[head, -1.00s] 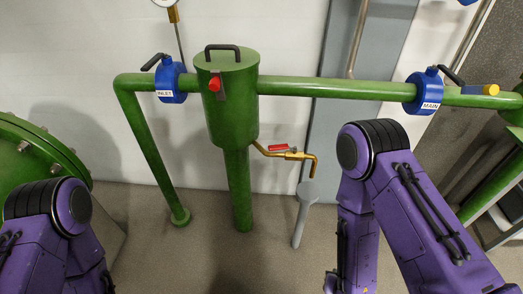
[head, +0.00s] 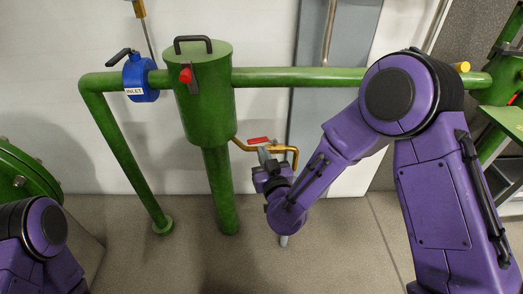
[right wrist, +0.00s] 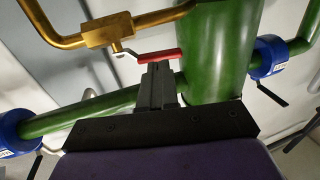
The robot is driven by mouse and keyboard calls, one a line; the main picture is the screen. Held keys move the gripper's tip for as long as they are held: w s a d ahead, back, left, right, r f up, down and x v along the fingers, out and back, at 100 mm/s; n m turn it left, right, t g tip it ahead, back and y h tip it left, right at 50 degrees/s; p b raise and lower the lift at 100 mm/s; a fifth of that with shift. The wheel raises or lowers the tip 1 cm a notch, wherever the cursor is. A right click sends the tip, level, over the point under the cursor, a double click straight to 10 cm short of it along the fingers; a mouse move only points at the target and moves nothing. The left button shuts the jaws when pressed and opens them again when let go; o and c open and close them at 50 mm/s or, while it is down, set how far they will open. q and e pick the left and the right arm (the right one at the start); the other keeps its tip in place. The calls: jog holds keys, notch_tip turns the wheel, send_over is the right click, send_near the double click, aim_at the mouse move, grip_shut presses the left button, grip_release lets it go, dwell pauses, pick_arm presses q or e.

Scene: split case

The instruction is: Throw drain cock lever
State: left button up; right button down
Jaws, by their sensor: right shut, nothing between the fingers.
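The drain cock lever (head: 258,141) is a short red handle on the brass drain pipe (head: 293,157), low on the right side of the green vessel (head: 205,95). In the right wrist view the red lever (right wrist: 160,55) lies nearly level, its metal end joined to the brass valve body (right wrist: 107,32). My right gripper (head: 264,154) is at the lever, just below it in the head view. In the right wrist view its fingers (right wrist: 157,72) are shut and empty, tips close under the red grip; I cannot tell whether they touch. My left gripper is out of view.
A blue INLET valve (head: 139,78) with a black handle sits on the green pipe (head: 290,77) left of the vessel. A red-tabbed clasp (head: 186,76) is on the vessel. A grey funnel pipe (head: 284,240) stands below the drain, mostly hidden by my right arm.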

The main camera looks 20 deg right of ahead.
aim_at(255, 143)
jog(key=shift+w, duration=1.2)
jog(key=shift+w+a, duration=0.15)
jog(key=shift+w, duration=0.1)
jog(key=shift+w+a+p, duration=0.3)
jog(key=shift+w+p, duration=0.05)
jog(key=shift+w, duration=0.25)
